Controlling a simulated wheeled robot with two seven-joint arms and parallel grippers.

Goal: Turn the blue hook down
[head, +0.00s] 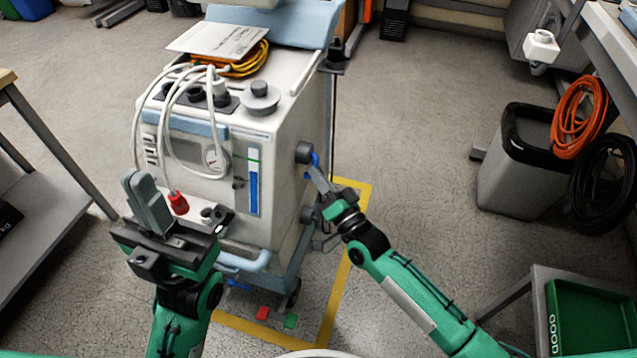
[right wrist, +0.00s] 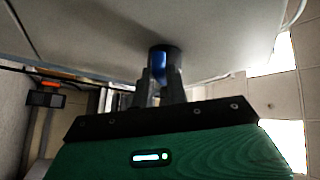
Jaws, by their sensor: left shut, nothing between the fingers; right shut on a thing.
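The blue hook (head: 315,158) sits at a dark round mount (head: 303,152) on the right side of the white pump machine (head: 285,195). My right gripper (head: 318,176) reaches up to it from the lower right and is shut on it. In the right wrist view the blue hook (right wrist: 159,61) shows between the fingers of the right gripper (right wrist: 160,82), against the dark mount. The fingers hide part of the hook, and its exact angle is hard to tell. My left gripper (head: 146,200) is shut and empty, in front of the machine's lower left front.
A red plug (head: 178,203) and white tubes are on the machine's front. Yellow floor tape (head: 345,270) surrounds its base. A grey bin (head: 520,165) with orange and black coils stands at right. A green crate (head: 590,318) is at lower right. Floor between machine and bin is clear.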

